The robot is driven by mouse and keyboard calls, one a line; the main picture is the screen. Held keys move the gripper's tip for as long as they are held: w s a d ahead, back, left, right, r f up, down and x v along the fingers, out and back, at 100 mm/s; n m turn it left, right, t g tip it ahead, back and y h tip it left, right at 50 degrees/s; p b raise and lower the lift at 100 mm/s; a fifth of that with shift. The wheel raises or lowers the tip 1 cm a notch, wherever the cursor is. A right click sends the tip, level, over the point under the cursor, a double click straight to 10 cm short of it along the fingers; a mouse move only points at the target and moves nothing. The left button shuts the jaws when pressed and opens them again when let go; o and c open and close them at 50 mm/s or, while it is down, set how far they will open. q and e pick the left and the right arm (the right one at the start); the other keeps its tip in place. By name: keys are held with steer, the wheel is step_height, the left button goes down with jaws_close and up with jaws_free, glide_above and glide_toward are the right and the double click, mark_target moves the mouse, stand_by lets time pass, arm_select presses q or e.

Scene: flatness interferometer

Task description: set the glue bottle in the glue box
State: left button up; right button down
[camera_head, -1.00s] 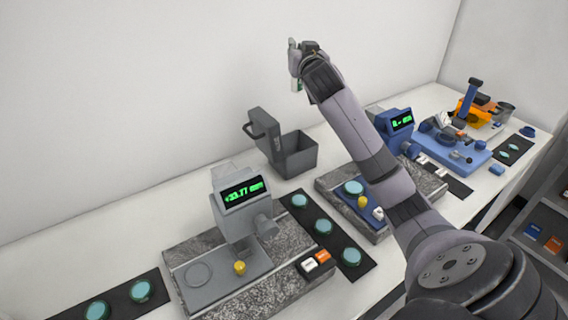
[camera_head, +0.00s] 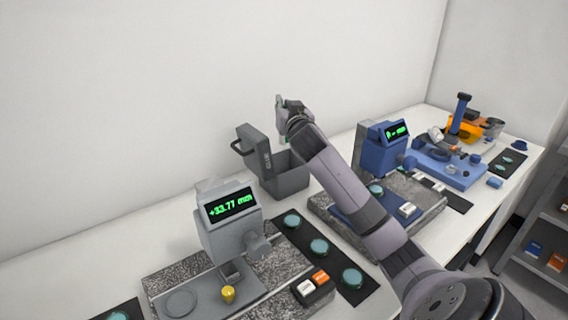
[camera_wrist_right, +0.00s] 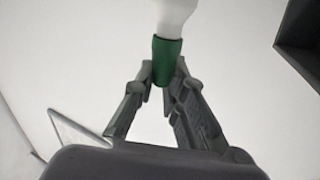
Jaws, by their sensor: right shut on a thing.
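My right gripper (camera_head: 284,108) is shut on the glue bottle, and its fingers (camera_wrist_right: 165,75) close on the bottle's green part in the right wrist view. That view shows the bottle (camera_wrist_right: 168,48) with a green end and a white body cut off by the top edge. In the head view the bottle is mostly hidden by the gripper. The grey glue box (camera_head: 290,183) stands on the bench against the wall, its lid (camera_head: 256,150) raised at the left. The gripper is above the box's opening in the picture; the exact height is unclear. My left gripper is not in view.
A grey gauge (camera_head: 228,220) on a granite plate stands in front of the box. A blue gauge (camera_head: 378,152) stands to its right. A dark mat (camera_head: 335,262) with teal discs lies between. A blue tray (camera_head: 470,170) with tools is farther right.

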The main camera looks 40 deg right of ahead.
step_height(320, 180, down, 10)
steer(key=shift+f, duration=0.1)
step_height(320, 180, down, 5)
steer(key=c, duration=1.6)
jaws_free()
steer(key=shift+c, duration=0.2)
steer(key=p, duration=0.2)
glide_toward(285, 140)
steer(key=f, duration=0.5)
steer(key=shift+s, duration=0.3)
